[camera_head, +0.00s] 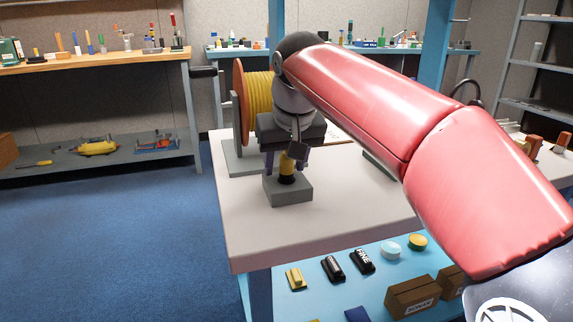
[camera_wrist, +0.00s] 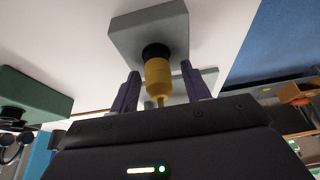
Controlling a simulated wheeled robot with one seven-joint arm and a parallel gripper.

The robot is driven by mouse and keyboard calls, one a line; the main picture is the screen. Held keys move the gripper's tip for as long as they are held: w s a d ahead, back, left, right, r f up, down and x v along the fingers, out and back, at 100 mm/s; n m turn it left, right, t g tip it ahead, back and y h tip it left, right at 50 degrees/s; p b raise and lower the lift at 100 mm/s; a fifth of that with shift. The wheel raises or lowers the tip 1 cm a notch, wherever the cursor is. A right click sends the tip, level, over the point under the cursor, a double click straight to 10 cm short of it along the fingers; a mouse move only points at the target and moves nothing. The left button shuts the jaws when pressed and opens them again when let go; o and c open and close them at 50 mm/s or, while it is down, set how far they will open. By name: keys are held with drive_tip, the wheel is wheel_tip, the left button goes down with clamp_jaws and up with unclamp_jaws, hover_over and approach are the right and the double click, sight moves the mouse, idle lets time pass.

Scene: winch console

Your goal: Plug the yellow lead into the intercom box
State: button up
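The intercom box (camera_head: 288,192) is a small grey block on the pale bench top. It also shows at the top of the wrist view (camera_wrist: 125,38). The yellow lead's plug (camera_wrist: 158,76) meets the black round socket (camera_wrist: 155,51) on the box. In the head view the plug (camera_head: 287,166) stands upright on the box. How deep it sits cannot be told. My gripper (camera_head: 287,163) is above the box, with its purple fingers on either side of the plug. In the wrist view gaps show between the plug and both fingers, so my gripper (camera_wrist: 160,84) is open.
A winch drum with yellow cable (camera_head: 258,92) stands just behind and left of the box. A green case (camera_wrist: 38,92) lies on the bench in the wrist view. The bench top (camera_head: 245,215) is clear in front.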

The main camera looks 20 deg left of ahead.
drive_tip(key=c, duration=0.9)
